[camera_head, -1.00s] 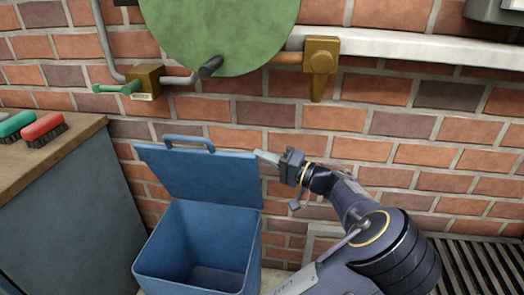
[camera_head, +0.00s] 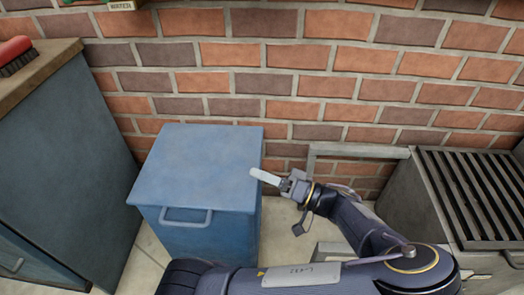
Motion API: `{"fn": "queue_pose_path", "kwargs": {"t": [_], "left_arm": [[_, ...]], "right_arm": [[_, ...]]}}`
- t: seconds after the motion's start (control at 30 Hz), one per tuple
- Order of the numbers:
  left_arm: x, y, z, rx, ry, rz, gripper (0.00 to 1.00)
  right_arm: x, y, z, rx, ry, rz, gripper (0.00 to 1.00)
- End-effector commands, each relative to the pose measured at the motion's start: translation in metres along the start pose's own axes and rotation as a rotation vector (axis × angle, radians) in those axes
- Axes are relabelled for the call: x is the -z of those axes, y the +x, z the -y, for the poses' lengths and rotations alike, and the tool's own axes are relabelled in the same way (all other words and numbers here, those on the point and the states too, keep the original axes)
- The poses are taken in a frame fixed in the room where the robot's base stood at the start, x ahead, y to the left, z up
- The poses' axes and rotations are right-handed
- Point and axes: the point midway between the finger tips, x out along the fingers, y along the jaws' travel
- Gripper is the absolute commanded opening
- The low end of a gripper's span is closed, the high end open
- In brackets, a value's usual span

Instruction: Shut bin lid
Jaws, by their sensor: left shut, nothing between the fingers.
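The blue bin (camera_head: 205,238) stands on the floor against the brick wall. Its flat blue lid (camera_head: 195,165) lies down over the top, and the inside of the bin is hidden. The lid's handle (camera_head: 186,216) is at the front edge, facing me. My left gripper (camera_head: 262,176) is shut and empty, with its pale fingertips at the right edge of the lid. I cannot tell whether they touch it. My right gripper is not in view.
A blue-grey cabinet (camera_head: 60,150) with a wooden top stands left of the bin, a red brush (camera_head: 14,52) on it. A metal unit with a dark slatted grille (camera_head: 475,195) stands at the right. The brick wall (camera_head: 300,80) closes off the back.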

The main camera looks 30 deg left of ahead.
Motion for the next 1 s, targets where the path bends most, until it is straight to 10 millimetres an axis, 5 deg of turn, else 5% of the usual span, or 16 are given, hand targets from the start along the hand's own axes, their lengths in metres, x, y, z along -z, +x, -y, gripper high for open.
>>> {"fn": "queue_pose_path", "kwargs": {"t": [0.33,1.0], "left_arm": [[-0.038,-0.013,-0.030,0.000,0.001,0.000,0.00],[-0.044,-0.015,-0.036,-0.001,0.001,0.000,0.00]], "right_arm": [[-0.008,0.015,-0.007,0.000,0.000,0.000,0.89],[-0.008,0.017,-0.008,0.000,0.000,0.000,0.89]]}}
